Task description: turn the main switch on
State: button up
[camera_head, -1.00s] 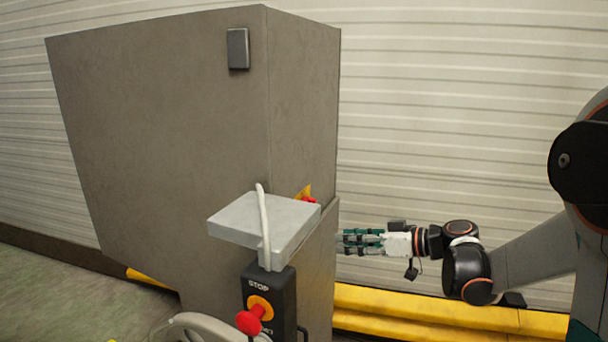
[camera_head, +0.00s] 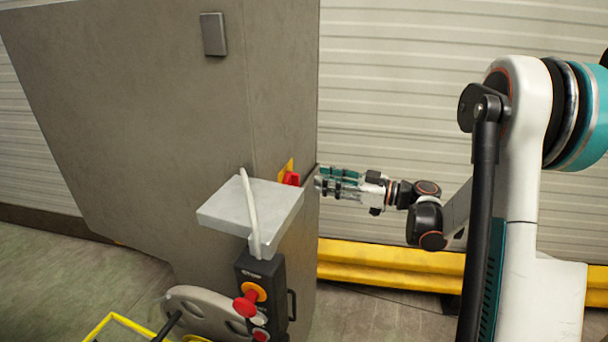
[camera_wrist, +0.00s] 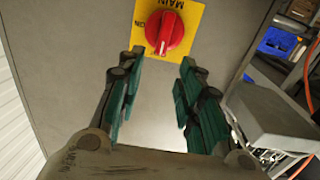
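The main switch is a red rotary knob (camera_wrist: 164,32) on a yellow plate (camera_wrist: 193,12) lettered MAIN, at the top of the wrist view. It also shows partly in the head view as a red knob (camera_head: 291,179) on the side of the grey cabinet (camera_head: 130,120), above a grey shelf. My gripper (camera_wrist: 158,78) is open and empty, its two green-padded fingers apart below the knob in the wrist view. In the head view my gripper (camera_head: 320,180) is just right of the cabinet's side. I see no contact with the knob.
A grey shelf (camera_head: 250,205) juts out beside the switch, with a black STOP box (camera_head: 262,295) and red button below. A yellow barrier (camera_head: 390,265) runs along the ribbed wall. A blue bin (camera_wrist: 277,42) shows at right in the wrist view.

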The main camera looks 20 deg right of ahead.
aim_at(299, 175)
jog(key=x, duration=0.6)
jog(key=shift+w+a, duration=0.2)
jog(key=shift+a, duration=0.05)
grip_shut()
